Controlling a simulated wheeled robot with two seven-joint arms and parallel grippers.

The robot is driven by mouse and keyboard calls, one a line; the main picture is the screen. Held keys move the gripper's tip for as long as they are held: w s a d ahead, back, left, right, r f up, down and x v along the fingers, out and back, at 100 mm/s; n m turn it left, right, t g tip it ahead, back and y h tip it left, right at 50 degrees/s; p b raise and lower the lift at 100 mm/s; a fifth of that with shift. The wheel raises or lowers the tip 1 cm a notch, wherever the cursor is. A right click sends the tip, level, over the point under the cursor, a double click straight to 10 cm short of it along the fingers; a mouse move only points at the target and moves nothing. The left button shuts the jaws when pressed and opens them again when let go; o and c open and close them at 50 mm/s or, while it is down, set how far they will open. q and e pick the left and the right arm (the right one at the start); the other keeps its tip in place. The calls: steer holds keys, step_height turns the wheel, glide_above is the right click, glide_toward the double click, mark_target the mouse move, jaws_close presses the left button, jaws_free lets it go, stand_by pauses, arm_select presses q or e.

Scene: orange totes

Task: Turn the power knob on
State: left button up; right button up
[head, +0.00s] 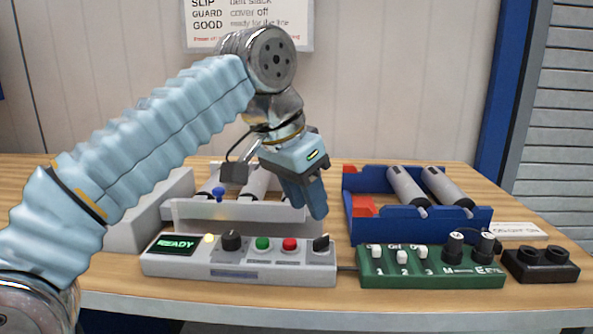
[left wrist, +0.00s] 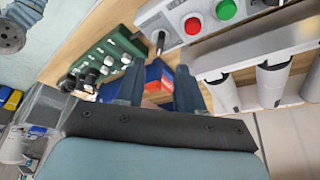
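A grey control panel (head: 210,270) with a lit READY display (head: 172,245) stands on the table. It carries a dark round knob (head: 231,241), a green button (head: 263,243), a red button (head: 289,244) and a dark knob with a pale mark (head: 321,244) at its right end. Labels are too small to read, so I cannot tell which is the power knob. My left gripper (head: 309,207) points down above the right-end knob, apart from it. In the left wrist view its fingers (left wrist: 157,88) are spread with nothing between them; that knob (left wrist: 160,42) lies beyond them.
A green box (head: 430,268) with several switches and knobs stands to the right, beside a black block (head: 541,264). Behind are a blue tray (head: 400,225) with grey rollers and a grey tray (head: 240,215) with rollers. The table's front strip is clear.

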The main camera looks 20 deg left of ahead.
arm_select(q)
steer(key=v, duration=0.6)
stand_by(0.3)
